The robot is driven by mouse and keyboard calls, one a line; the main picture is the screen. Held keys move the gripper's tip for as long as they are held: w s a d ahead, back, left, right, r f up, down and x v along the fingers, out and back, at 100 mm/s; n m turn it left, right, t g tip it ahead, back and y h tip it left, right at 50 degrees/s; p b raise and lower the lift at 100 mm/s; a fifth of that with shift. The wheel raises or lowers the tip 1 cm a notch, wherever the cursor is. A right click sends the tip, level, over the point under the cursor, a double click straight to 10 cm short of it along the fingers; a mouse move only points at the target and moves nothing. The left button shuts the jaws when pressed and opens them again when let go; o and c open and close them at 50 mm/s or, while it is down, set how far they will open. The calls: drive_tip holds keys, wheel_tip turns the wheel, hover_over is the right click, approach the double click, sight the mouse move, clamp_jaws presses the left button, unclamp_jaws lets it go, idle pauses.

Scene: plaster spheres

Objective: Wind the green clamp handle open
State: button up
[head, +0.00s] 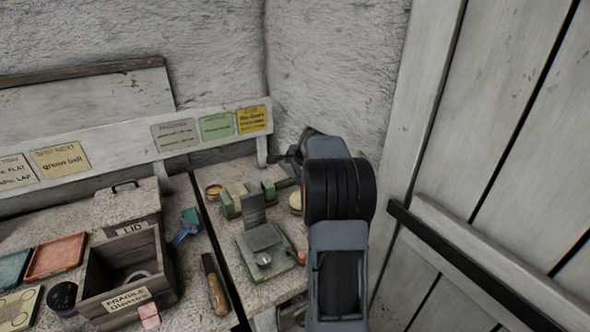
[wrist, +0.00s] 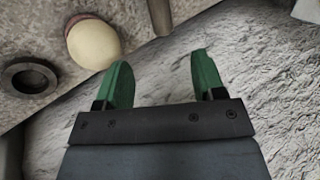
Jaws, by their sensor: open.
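A small green clamp (head: 229,207) stands on the right-hand bench near the back, with a pale piece between its green jaws. A short dark bar (head: 286,183) sticks out at its right side, towards my arm; it may be the handle. My gripper (wrist: 162,62) shows two green fingers, spread apart with nothing between them. In the wrist view a brown rod end (wrist: 160,14) lies beyond the fingertips, apart from them; I cannot tell if it is the same bar. In the head view my arm hides most of the gripper and the area right of the clamp.
A cream ball (wrist: 94,44) and a dark ring (wrist: 30,77) lie near my left finger. A green-based device with a grey plate (head: 264,237) stands in front of the clamp. A wooden box (head: 127,303) and tools are at left. Plaster wall and plank door (head: 480,150) are close.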

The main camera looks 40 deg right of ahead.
drive_tip(key=g+p, duration=0.3)
drive_tip(key=p, duration=0.4)
approach(282, 182)
drive_tip(key=shift+g+y, duration=0.3)
drive_tip(key=x, duration=0.3)
drive_tip(key=p+x, duration=0.1)
drive_tip(key=x, duration=0.3)
drive_tip(key=p+x, duration=0.1)
drive_tip(key=x, duration=0.2)
drive_tip(key=shift+w+d+f, duration=0.2)
drive_tip(key=shift+w+d, duration=0.05)
drive_tip(key=shift+w, duration=0.1)
